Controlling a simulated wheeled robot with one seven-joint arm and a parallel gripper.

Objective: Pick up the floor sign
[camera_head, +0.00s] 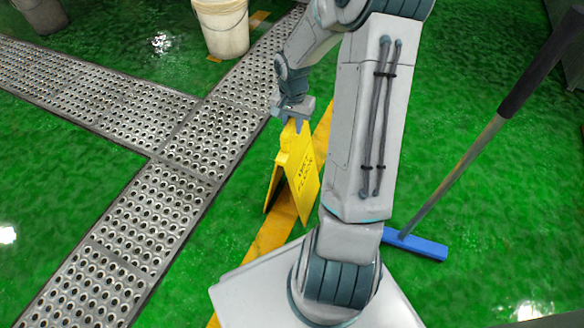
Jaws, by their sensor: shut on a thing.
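The yellow floor sign (302,178) is an A-shaped folding board with dark lettering, upright with its legs spread. It is left of my upright arm link, over the yellow floor stripe. My gripper (296,124) points down at the sign's top and is shut on that top edge. The fingertips are partly hidden and small in this view. I cannot tell whether the sign's feet touch the floor.
Perforated metal drain grating (130,228) runs across the wet green floor (60,200). A white bucket (222,30) stands at the top. A blue squeegee (418,244) with a long handle leans at the right. A grey bin (42,14) is at the far left.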

